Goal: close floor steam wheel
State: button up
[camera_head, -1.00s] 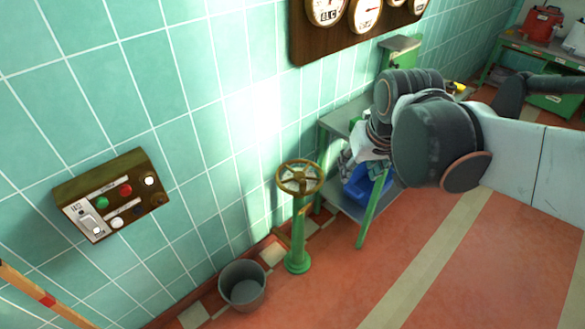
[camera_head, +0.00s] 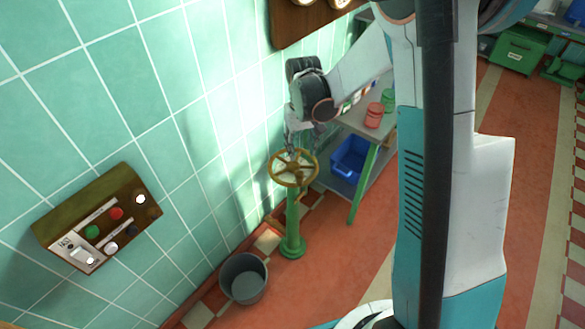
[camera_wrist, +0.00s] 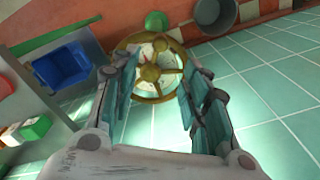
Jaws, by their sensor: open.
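The floor steam wheel (camera_head: 293,168) is a brass-coloured spoked handwheel on top of a green post (camera_head: 292,225) that stands on the floor by the tiled wall. In the wrist view the wheel (camera_wrist: 148,72) lies ahead, and its rim shows between and beyond the fingers. My gripper (camera_head: 292,145) is open just above the far side of the wheel in the head view. In the wrist view its two fingers (camera_wrist: 158,95) are spread apart with nothing held. I cannot tell whether a fingertip touches the rim.
A grey bucket (camera_head: 243,278) stands left of the post. A green-legged shelf table (camera_head: 362,190) with a blue bin (camera_head: 350,158) and a red can (camera_head: 374,115) is to the right. A control box (camera_head: 98,220) is on the wall at left. Red floor lies open in front.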

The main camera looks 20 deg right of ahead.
aim_at(300, 172)
notch_tip(300, 172, down, 14)
jog(key=b, duration=0.5)
jog(key=shift+c, duration=0.2)
grip_shut()
